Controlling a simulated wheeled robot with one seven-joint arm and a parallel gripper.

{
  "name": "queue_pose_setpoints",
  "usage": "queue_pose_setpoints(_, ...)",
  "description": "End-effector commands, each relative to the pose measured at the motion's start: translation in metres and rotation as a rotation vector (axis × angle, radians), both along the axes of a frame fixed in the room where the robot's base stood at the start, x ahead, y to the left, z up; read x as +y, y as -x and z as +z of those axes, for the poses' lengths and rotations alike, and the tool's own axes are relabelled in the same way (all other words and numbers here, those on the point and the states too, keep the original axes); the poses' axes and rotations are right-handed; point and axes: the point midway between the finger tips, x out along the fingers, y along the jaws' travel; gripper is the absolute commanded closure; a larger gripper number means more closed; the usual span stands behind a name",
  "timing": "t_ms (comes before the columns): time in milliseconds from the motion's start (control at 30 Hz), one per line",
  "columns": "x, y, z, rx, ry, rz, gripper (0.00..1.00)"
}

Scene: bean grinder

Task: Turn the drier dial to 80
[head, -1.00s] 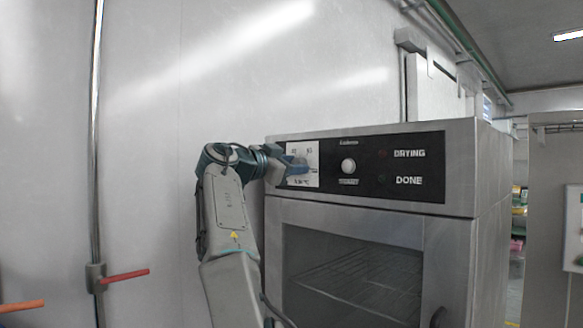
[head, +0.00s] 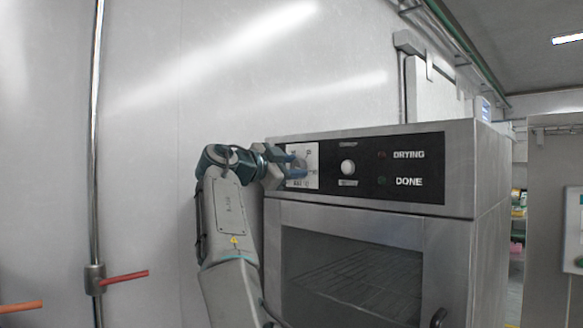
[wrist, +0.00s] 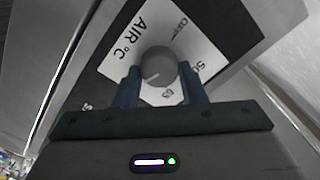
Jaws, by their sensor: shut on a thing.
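The drier (head: 369,269) is a grey metal oven with a black control panel along its top front. Its dial (wrist: 158,67) is a round grey knob on a white scale plate (wrist: 112,66), with a pale mark on the knob's face. The plate also shows in the head view (head: 312,153) at the panel's left end. My gripper (wrist: 160,82) is shut on the dial, one blue finger on each side of it. In the head view my gripper (head: 292,168) covers most of the dial. The numbers are only partly readable, so I cannot tell the exact setting.
A round white button (head: 348,168) sits right of the scale plate, then two small lamps beside DRYING (head: 409,155) and DONE (head: 409,181). The glass door below is closed. A vertical pipe with a red lever (head: 125,276) runs down the wall at left.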

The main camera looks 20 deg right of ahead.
Motion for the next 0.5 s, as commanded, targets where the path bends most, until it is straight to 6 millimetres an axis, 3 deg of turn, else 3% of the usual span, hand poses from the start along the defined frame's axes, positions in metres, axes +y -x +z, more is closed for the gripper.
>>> queue_pose_setpoints(67,-0.0002,0.0002,-0.0001,-0.001,-0.001,-0.001,0.86)
queue_pose_setpoints(100,-0.0002,0.0002,-0.0001,-0.001,-0.001,-0.001,0.54)
queue_pose_setpoints(167,-0.0002,0.0002,-0.0001,-0.001,-0.001,-0.001,0.41)
queue_pose_setpoints(500,0.0038,0.0011,-0.0004,0.000,0.000,0.001,0.41)
